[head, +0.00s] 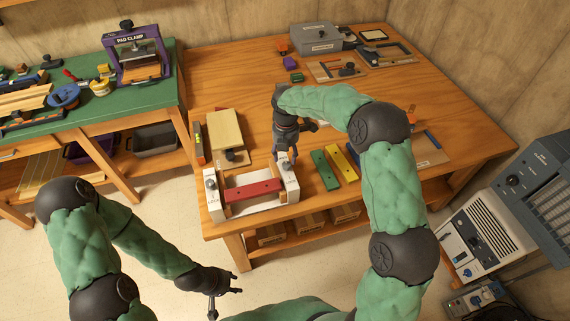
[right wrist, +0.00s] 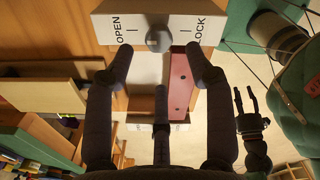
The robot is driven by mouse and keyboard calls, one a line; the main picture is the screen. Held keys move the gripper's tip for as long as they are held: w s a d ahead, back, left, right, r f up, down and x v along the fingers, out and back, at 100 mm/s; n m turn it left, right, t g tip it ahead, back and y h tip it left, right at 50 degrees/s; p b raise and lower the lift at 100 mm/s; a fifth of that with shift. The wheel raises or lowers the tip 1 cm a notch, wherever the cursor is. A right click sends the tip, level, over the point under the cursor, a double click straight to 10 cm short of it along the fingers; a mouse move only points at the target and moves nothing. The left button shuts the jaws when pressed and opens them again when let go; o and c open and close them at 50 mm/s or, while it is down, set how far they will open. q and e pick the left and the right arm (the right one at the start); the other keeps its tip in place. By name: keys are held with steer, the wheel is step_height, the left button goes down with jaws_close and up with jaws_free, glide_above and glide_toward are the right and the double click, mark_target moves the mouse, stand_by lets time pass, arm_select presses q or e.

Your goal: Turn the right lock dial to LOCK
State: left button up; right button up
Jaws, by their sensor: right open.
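The lock fixture has two white end blocks with a red bar (head: 252,190) between them, and the bar also shows in the right wrist view (right wrist: 180,80). The right white block (head: 291,186) is partly hidden by my right gripper (head: 287,152) in the head view. In the right wrist view, this block (right wrist: 185,22) is marked OPEN and LOCK, with a grey dial (right wrist: 158,39) between the words. I cannot tell where the dial points. My right gripper is open, its fingertips on either side of the dial, apparently apart from it. My left gripper (head: 226,293) is open and empty, low in front of the table.
The left block (head: 211,195) has its own dial. Green (head: 325,171) and yellow (head: 342,163) bars lie right of the fixture, and a beige board (head: 225,131) lies behind it. A grey box (head: 318,38) stands at the back.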

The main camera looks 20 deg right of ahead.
mark_target(286, 165)
step_height(286, 165, down, 5)
steer(key=shift+b, duration=0.55)
steer(key=shift+s, duration=0.1)
jaws_close()
